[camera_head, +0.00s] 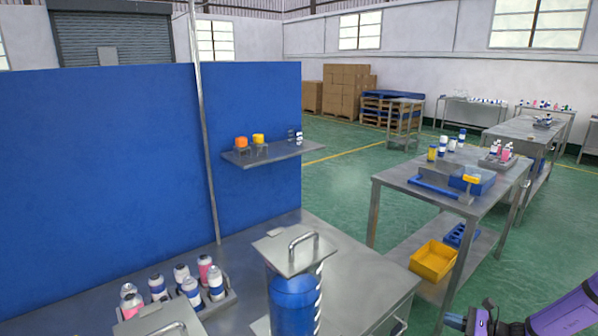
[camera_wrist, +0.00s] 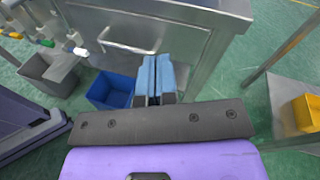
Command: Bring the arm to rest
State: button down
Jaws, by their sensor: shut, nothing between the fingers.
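My gripper (camera_wrist: 153,80) is in the wrist view, with its two blue-grey fingers side by side and shut, nothing between them. It points toward the front of a steel cabinet (camera_wrist: 200,38) with a drawer handle, over the green floor. In the head view, part of my purple arm shows at the bottom right corner, clear of the steel tables; the fingers are not visible there.
A blue bin (camera_wrist: 108,92) and grey bin (camera_wrist: 45,75) are below my gripper.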

jog(key=s+a+r+n+g+h, duration=0.25)
jog(key=a+r+n, duration=0.2)
jog(key=r, duration=0.65)
jog(key=s+a+r+n+g+h, duration=0.25)
jog(key=r+n+g, duration=0.2)
jog(key=r, duration=0.65)
jog(key=s+a+r+n+g+h, duration=0.2)
jog(key=a+r+n+g, duration=0.3)
jog(key=r, duration=0.6)
jog(key=s+a+r+n+t+h, duration=0.1)
jog(key=s+r+n+t+h, duration=0.2)
jog(key=s+r, duration=0.6)
jog(key=s+a+r+n+t+h, duration=0.2)
jog(key=s+r+n+t+h, duration=0.1)
jog(key=s+r, duration=0.6)
jog(key=shift+s+n+t+h, duration=0.3)
jog(key=shift+s+n+t, duration=0.7)
jog(key=shift+s, duration=1.3)
jog(key=shift+r, duration=0.1)
